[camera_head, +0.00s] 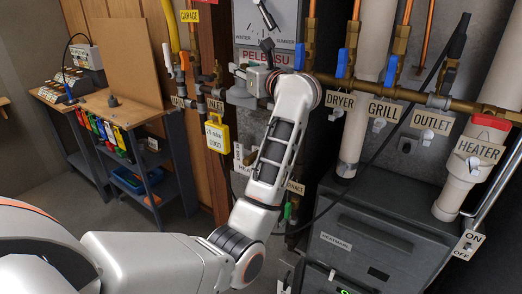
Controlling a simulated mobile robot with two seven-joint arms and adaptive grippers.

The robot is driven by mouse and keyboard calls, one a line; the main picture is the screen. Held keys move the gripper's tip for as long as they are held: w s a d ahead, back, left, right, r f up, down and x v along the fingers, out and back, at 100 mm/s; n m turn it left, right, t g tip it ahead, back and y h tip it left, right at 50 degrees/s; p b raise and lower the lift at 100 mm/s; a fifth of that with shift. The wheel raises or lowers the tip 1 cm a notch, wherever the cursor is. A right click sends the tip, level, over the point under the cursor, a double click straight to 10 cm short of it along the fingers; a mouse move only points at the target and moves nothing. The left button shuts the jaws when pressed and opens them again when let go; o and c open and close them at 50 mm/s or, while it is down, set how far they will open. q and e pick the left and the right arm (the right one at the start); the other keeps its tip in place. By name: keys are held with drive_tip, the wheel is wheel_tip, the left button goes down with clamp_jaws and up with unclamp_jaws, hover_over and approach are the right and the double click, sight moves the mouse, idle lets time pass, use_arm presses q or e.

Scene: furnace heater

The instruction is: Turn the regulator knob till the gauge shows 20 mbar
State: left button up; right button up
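My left arm comes in from the left and reaches up to the gas pipework. Its gripper (251,79) is at the grey regulator (240,98), beside the inlet pipe. It seems close to or touching the regulator; I cannot tell whether it grips the knob. The knob itself is hidden or too small to make out. A yellow display (217,136) with "mbar" lettering hangs below and left of the regulator; its figures are too small to read surely. My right gripper is not in view.
A dial panel marked winter and summer (281,34) is above the gripper. Blue-handled valves (342,63) and a brass pipe (400,94) run to the right. A dark furnace (375,225) stands below. A workbench (115,103) is at the left.

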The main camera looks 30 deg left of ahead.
use_arm(q)
drive_tip(key=shift+a+r+m+t+h+p, duration=0.1)
drive_tip(key=shift+m+t+h+p, duration=0.55)
drive_tip(key=shift+m+t+h, duration=1.3)
drive_tip(key=shift+s+m+t+h+p, duration=0.1)
drive_tip(key=shift+m+t+h+p, duration=0.1)
drive_tip(key=shift+m+t+h, duration=1)
drive_tip(key=shift+m+t+h+p, duration=0.2)
drive_tip(key=shift+m+t+h, duration=0.45)
drive_tip(key=shift+h, duration=0.9)
drive_tip(key=b+v, duration=0.1)
drive_tip(key=v, duration=0.7)
drive_tip(key=s+a+f+m+y, duration=0.35)
drive_tip(key=a+f+y, duration=0.2)
drive_tip(key=y, duration=0.25)
drive_tip(key=s+d+f+m+t+h, duration=0.2)
drive_tip(key=d+f+m+h, duration=0.5)
drive_tip(key=m, duration=0.6)
drive_tip(key=s+d+f+m+t+h+b, duration=0.1)
drive_tip(key=s+d+f+m+t+h, duration=0.1)
drive_tip(key=d+f+m+h, duration=0.5)
drive_tip(key=d+f+m+t, duration=0.1)
drive_tip(key=d+f+m, duration=0.2)
drive_tip(key=m, duration=0.3)
drive_tip(key=shift+d+f+m, duration=0.35)
drive_tip(key=shift+d+f, duration=0.05)
drive_tip(key=shift+d, duration=0.35)
drive_tip(key=shift+s, duration=0.1)
